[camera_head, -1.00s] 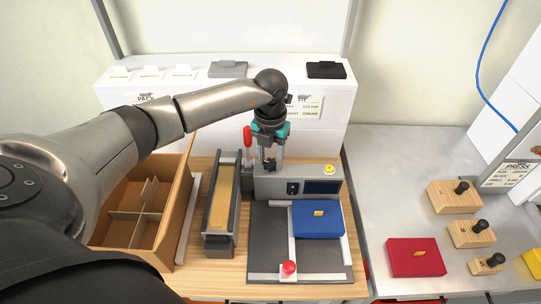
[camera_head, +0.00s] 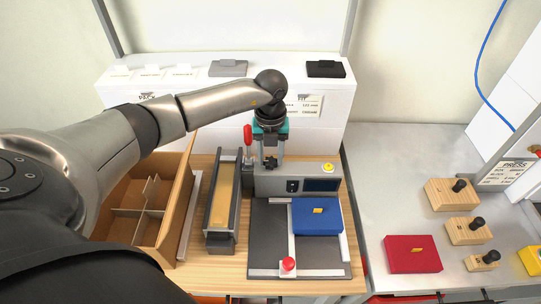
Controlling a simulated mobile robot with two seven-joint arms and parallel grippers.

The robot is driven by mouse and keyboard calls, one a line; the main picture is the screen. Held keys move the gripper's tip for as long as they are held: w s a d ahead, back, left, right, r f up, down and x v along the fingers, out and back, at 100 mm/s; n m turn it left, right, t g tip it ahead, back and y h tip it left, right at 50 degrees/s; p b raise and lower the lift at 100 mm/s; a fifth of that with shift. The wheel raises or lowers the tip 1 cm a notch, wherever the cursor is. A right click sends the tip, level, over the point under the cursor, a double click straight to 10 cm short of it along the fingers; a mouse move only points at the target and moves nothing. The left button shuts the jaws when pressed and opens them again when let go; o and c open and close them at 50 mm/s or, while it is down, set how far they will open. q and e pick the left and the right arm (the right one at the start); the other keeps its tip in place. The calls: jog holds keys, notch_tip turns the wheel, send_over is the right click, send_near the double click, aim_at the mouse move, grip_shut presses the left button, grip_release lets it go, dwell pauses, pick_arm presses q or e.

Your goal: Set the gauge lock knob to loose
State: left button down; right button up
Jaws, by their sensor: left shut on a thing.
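My left gripper (camera_head: 270,158) points down behind the grey control box (camera_head: 268,182). Its fingers are shut on a small dark knob (camera_head: 270,163) at the box's back edge, which I take for the gauge lock knob. The fingers hide most of the knob, and I cannot read its setting. In front of the box lies a dark grey plate (camera_head: 268,230) with pale gauge rails and a round red knob (camera_head: 288,264) at the front. A blue block (camera_head: 317,217) sits on the plate against the rails. My right gripper is out of view.
A red-handled lever (camera_head: 247,135) stands close left of my left gripper. A narrow tray (camera_head: 221,205) and a divided cardboard box (camera_head: 140,210) are further left. A red block (camera_head: 412,254) and several wooden blocks with black knobs lie on the right-hand table.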

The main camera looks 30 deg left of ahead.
aim_at(271, 161)
pick_arm(q)
jog(key=shift+c, duration=1.9)
grip_release()
notch_tip(271, 161, up, 15)
jog(key=b, duration=0.1)
jog(key=shift+r, duration=0.15)
